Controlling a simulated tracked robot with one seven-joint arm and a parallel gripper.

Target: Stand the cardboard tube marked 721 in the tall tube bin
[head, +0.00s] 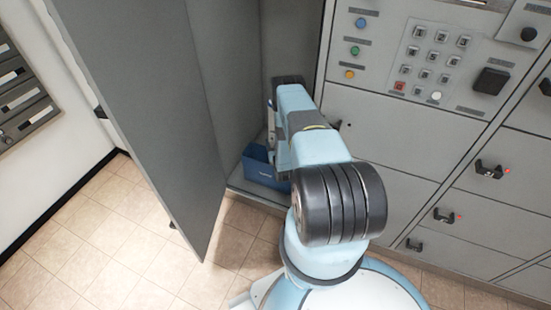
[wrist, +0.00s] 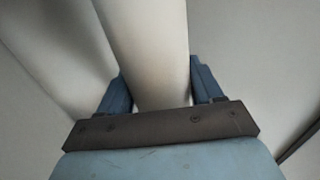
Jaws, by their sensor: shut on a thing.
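A pale, smooth cylinder, a cardboard tube (wrist: 148,45), stands between the two blue fingers of my gripper (wrist: 158,72) in the wrist view. The gripper is shut on it. No number shows on the visible side, so I cannot read 721. In the head view my arm reaches into an open grey locker, and the arm hides most of the gripper and tube.
A blue box (head: 258,166) sits on the locker floor below my arm. The tall grey locker door (head: 150,100) stands open on the left. A keypad panel (head: 432,58) and closed lockers are on the right. Tiled floor (head: 110,235) is clear at the lower left.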

